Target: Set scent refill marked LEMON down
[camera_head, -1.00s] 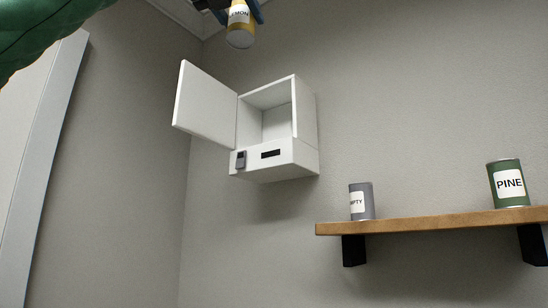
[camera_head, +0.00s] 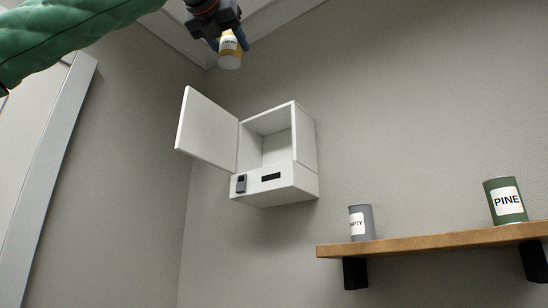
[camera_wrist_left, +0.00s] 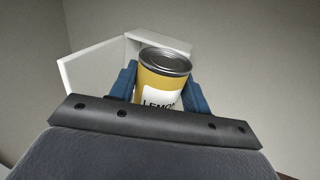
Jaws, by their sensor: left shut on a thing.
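The scent refill marked LEMON, a yellow can with a white label (camera_head: 230,59), is high up at the top of the head view, above the white cabinet. My left gripper (camera_head: 226,42) is shut on it. In the left wrist view the LEMON can (camera_wrist_left: 163,80) sits between the two blue fingers (camera_wrist_left: 165,92), its metal lid facing the camera. My right gripper is in neither view.
The white cabinet (camera_head: 306,150) on the wall has its door (camera_head: 206,132) swung open to the left, and its visible interior looks empty. A wooden shelf (camera_head: 430,241) at right bears a grey EMPTY can (camera_head: 368,223) and a green PINE can (camera_head: 494,206). The wall between is clear.

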